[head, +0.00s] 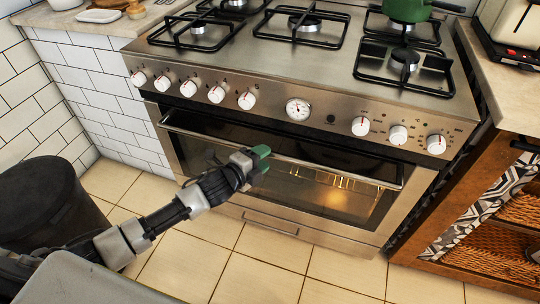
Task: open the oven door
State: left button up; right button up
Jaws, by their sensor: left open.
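The oven (400,103) is a steel cooker with a hob on top and a row of white knobs. Its door (345,212) is shut, and a lit interior shows through the glass. A long horizontal handle bar (335,174) runs across the top of the door. My left gripper (261,157), with green fingertips, is open at about the middle of the handle. It covers part of the bar, and I cannot tell whether the fingers are around it or touch it. My right gripper is out of view.
A black bin (48,208) stands at the left by the tiled wall. Wooden shelving (428,200) with baskets stands right of the oven. A green pot (407,10) sits on the back right burner. The tiled floor (340,268) in front is clear.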

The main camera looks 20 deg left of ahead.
pick_arm(q)
jog(key=shift+x, duration=1.65)
jog(key=shift+f, duration=0.1)
grip_shut()
